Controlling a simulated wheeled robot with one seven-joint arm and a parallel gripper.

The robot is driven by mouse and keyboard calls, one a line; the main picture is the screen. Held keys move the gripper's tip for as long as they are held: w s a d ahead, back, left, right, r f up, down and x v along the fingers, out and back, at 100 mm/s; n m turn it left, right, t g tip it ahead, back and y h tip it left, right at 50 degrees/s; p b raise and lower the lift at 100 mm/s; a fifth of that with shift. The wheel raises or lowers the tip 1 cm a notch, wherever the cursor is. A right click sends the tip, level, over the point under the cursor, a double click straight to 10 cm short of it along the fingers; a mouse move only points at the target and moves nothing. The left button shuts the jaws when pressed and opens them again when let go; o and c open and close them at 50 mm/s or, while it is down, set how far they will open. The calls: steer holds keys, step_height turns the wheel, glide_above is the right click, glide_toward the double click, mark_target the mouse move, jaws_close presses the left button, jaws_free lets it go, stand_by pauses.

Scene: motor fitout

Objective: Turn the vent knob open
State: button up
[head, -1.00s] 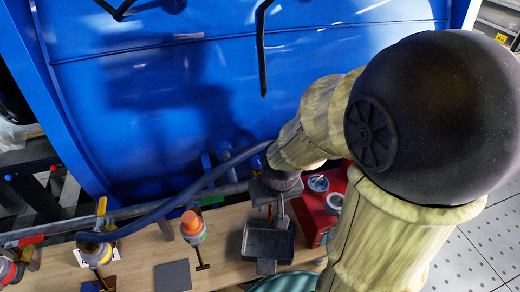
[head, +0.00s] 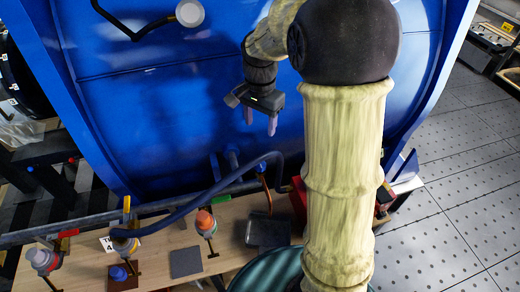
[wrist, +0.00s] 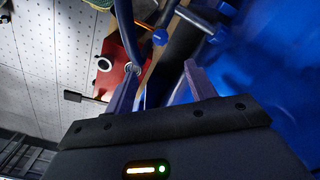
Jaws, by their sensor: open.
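My gripper (head: 260,120) is open and empty, raised in front of the blue tank. In the wrist view its two purple-grey fingers (wrist: 160,78) stand apart with nothing between them that they touch. I cannot tell for sure which part is the vent knob. On the bench stand a fitting with an orange cap (head: 204,220) and a blue knob (head: 118,272). A blue round end (wrist: 160,37) shows beyond the fingers in the wrist view. A red box (wrist: 122,50) with a pale ring shows there too; my arm mostly hides it in the head view.
The blue tank (head: 160,110) fills the back, with a white disc (head: 190,13) near a bent black bar. A dark hose (head: 215,190) loops over the wooden bench (head: 150,245). Yellow (head: 126,210) and red (head: 66,233) levers stand on the left. Open floor lies right.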

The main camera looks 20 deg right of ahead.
mark_target(260, 164)
steer(key=shift+w, duration=0.1)
stand_by(0.3)
step_height(260, 164, down, 17)
steer(key=shift+f+p, duration=0.15)
steer(key=shift+p, duration=0.95)
steer(key=shift+c, duration=0.2)
steer(key=c, duration=0.9)
